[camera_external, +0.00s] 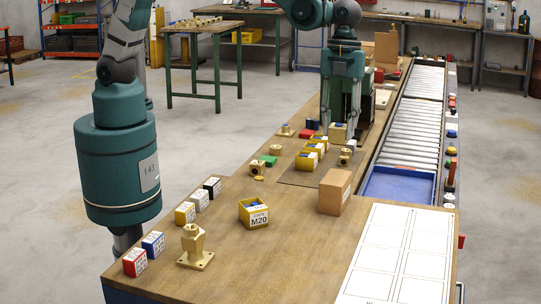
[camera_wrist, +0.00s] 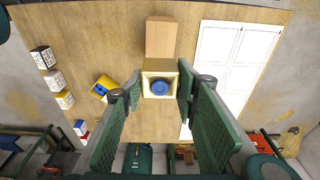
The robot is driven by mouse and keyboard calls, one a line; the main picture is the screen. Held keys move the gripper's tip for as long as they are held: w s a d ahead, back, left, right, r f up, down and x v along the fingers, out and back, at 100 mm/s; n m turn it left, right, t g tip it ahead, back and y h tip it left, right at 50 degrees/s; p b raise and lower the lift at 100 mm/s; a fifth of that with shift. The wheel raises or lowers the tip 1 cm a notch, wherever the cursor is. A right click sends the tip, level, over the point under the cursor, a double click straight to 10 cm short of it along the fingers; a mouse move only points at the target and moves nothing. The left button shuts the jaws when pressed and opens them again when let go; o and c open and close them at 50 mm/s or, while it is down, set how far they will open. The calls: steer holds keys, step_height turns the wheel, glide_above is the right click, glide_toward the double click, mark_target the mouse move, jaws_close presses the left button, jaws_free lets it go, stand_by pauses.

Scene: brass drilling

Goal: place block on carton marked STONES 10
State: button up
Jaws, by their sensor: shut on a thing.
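My gripper (camera_external: 341,122) hangs over the far part of the workbench. It is shut on a brass-coloured block (camera_external: 338,132). In the wrist view the block (camera_wrist: 149,87) sits between the fingertips (camera_wrist: 158,85), with a round blue feature on its face. Small cartons stand in a row at the bench's left edge: red (camera_external: 134,263), blue (camera_external: 153,244), yellow (camera_external: 185,213), white (camera_external: 200,200) and black (camera_external: 212,187). Their labels are too small to read, so I cannot tell which is marked STONES 10.
A yellow bin marked M20 (camera_external: 253,213), a brown box (camera_external: 334,191) and a brass fitting (camera_external: 195,247) stand on the near bench. More yellow bins (camera_external: 307,158) stand below my gripper. A white sheet (camera_external: 400,255) and a blue tray (camera_external: 398,186) lie to the right.

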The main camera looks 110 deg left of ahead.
glide_above(336, 178)
steer(key=shift+a+f, duration=0.15)
steer(key=shift+f, duration=1.3)
steer(key=shift+a+f, duration=0.1)
steer(key=shift+f, duration=1.35)
steer(key=shift+f, duration=0.15)
steer(key=shift+f, duration=1.95)
steer(key=shift+f, duration=0.2)
steer(key=o, duration=1.3)
steer(key=shift+c, duration=0.2)
steer(key=shift+r+p, duration=0.3)
steer(key=shift+a+r, duration=0.3)
steer(key=shift+r, duration=1.65)
steer(key=shift+a+r, duration=0.3)
steer(key=shift+r, duration=1.65)
steer(key=shift+a+r, duration=0.3)
steer(key=shift+r, duration=1.65)
